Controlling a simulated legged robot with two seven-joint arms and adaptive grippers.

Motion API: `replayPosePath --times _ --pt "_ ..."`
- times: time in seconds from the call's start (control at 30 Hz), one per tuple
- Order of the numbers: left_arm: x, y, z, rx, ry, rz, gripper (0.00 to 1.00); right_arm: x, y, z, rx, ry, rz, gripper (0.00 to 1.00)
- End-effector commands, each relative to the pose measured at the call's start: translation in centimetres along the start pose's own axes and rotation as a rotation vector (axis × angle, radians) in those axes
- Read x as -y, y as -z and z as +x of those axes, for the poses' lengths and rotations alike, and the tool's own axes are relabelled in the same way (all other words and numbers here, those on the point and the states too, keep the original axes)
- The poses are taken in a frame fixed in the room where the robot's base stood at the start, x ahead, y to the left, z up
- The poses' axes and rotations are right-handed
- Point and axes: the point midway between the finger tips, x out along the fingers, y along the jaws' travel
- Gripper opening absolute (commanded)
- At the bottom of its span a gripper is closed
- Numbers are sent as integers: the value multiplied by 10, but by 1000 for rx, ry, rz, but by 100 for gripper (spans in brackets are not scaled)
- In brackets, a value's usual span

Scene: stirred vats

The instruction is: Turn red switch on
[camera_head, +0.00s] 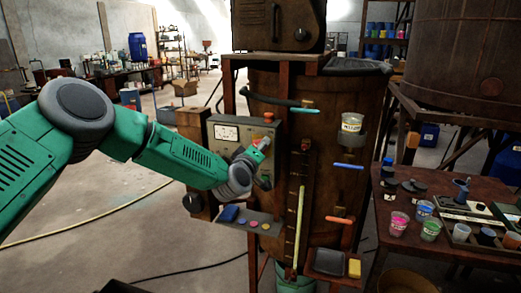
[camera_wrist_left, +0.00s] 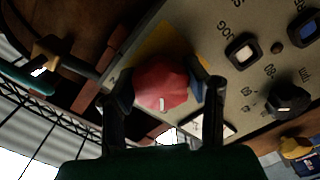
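The red switch (camera_wrist_left: 162,84) is a faceted red knob with a small white mark, on a yellow plate of the grey control panel (camera_wrist_left: 235,25). In the head view the panel (camera_head: 226,131) is fixed to the front of the brown vat. My left gripper (camera_head: 264,155) is at the panel's right side, where my wrist hides part of it. In the left wrist view my left gripper (camera_wrist_left: 162,92) has its fingers apart, one on each side of the red knob and very close to it. Firm contact is not clear. My right gripper is not in view.
The panel also has a black knob (camera_wrist_left: 288,101) and a rocker switch (camera_wrist_left: 243,51) near the red one. A small shelf (camera_head: 262,228) with coloured buttons is below the panel. A table (camera_head: 440,240) with cups stands at right. The floor at left is mostly clear.

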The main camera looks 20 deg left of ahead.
Motion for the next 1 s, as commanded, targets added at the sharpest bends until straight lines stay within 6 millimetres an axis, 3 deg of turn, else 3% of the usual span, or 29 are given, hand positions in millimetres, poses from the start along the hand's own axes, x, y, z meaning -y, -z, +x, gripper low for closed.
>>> replayPosePath --times 0.47,1.0 --pt "3 -1 0 0 4 115 13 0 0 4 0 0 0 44" --pt "5 -1 -1 2 4 598 13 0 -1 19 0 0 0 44"
